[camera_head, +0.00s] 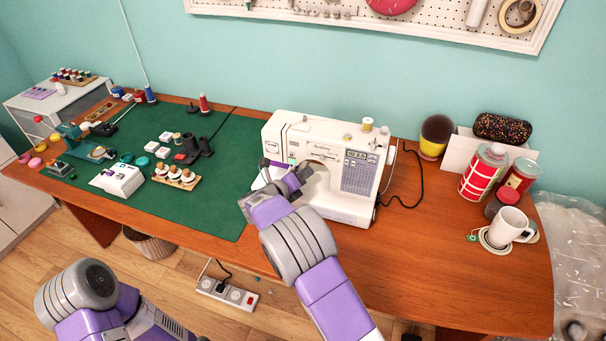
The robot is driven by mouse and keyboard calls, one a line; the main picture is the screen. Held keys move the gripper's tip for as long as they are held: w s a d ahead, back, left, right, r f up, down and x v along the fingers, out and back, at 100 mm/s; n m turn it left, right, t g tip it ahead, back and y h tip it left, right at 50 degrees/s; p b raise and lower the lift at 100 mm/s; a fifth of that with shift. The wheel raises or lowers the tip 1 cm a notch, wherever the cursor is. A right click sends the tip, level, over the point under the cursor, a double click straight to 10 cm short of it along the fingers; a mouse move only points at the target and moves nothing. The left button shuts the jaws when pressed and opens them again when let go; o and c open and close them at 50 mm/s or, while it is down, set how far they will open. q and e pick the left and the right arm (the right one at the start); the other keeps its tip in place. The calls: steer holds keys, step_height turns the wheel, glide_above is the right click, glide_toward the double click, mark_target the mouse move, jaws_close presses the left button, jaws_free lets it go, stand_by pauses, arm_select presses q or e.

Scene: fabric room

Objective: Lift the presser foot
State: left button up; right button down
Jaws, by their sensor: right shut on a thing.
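The white sewing machine (350,181) stands on the wooden table, with a blue-grey panel on its front and spools on top. My right gripper (284,177) is at the left side of the machine, by the needle area under its head. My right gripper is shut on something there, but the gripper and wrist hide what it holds. The presser foot itself is hidden and I cannot make it out. My left arm shows at the lower left, below the table's front edge, and its gripper is not in view.
A green cutting mat (215,205) with spools and small boxes covers the table's left part. The wooden table (450,270) is clear at the front right.

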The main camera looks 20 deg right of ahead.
steer(key=n, duration=0.1)
steer(key=r+n+h+p, duration=0.1)
steer(key=shift+s+d+r+n, duration=0.1)
steer(key=shift+s+d+n, duration=0.1)
steer(key=shift+n, duration=0.1)
steer(key=shift+r+n+h+p, duration=0.25)
steer(key=shift+r+n+h, duration=0.15)
steer(key=shift+n, duration=0.45)
steer(key=shift+r+n+h+p, duration=0.25)
steer(key=shift+n+h, duration=0.25)
steer(key=shift+n, duration=0.35)
steer(key=shift+r, duration=0.1)
steer(key=c, duration=1.3)
jaws_free()
steer(key=shift+t, duration=0.3)
